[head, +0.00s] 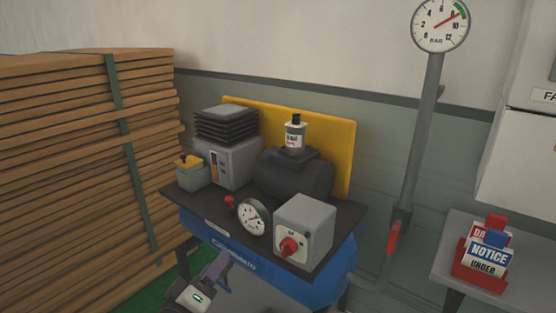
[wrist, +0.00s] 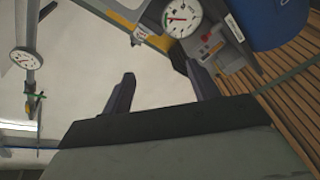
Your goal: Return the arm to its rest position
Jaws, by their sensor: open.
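My gripper (wrist: 155,88) shows in the wrist view with its two dark fingers apart and nothing between them. Pale wall or floor surface lies behind the gap. In the head view, part of my arm (head: 203,287) shows at the bottom, in front of the blue compressor tank (head: 318,284). The fingertips are hard to make out there. My arm appears apart from the machine, though the exact gap cannot be told.
The compressor top carries a gauge (head: 253,217) and a grey switch box (head: 306,226) with a red knob. Stacked timber (head: 70,170) stands left. A pipe (head: 420,150) with a red-handled valve rises at right. A side table (head: 510,240) holds a red sign holder (head: 478,274).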

